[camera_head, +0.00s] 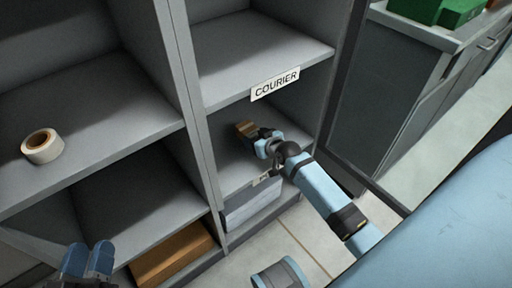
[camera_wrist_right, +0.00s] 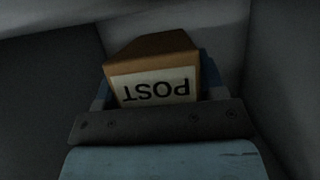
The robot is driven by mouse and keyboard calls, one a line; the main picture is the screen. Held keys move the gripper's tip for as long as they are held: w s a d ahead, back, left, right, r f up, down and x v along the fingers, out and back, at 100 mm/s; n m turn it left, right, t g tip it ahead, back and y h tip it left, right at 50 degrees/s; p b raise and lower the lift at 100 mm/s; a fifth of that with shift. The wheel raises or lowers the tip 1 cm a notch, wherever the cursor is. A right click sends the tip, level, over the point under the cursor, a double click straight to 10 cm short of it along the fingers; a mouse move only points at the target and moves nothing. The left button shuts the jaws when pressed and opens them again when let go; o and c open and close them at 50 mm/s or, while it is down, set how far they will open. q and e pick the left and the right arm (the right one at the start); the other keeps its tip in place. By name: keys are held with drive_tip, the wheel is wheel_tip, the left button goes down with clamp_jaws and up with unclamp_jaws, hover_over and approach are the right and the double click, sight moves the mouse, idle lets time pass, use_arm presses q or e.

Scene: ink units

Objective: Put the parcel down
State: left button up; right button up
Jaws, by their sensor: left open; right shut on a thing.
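The parcel (camera_head: 245,130) is a small brown box, seen at the tip of my right gripper (camera_head: 260,138). In the right wrist view the parcel (camera_wrist_right: 152,50) sits between the blue fingers, and its white label reads POST upside down. My right gripper is shut on it and reaches into the cubby under the shelf edge marked COURIER (camera_head: 275,84). Whether the parcel touches the cubby floor (camera_head: 232,170) cannot be told. My left gripper (camera_head: 88,262) is at the lower left, empty and open, in front of the shelving.
A roll of tape (camera_head: 42,146) lies on the left shelf. A brown box (camera_head: 172,254) is in the lower left cubby and a pale stack (camera_head: 252,206) in the one below my right gripper. A grey cabinet (camera_head: 395,90) with a green box (camera_head: 440,10) stands at right.

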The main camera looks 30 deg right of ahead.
use_arm(q)
drive_tip(key=shift+f+g+b, duration=0.5)
drive_tip(key=shift+f, duration=0.65)
use_arm(e)
drive_tip(key=shift+f, duration=1.65)
drive_tip(key=shift+f, duration=0.15)
drive_tip(key=o, duration=1)
drive_tip(key=shift+o, duration=0.2)
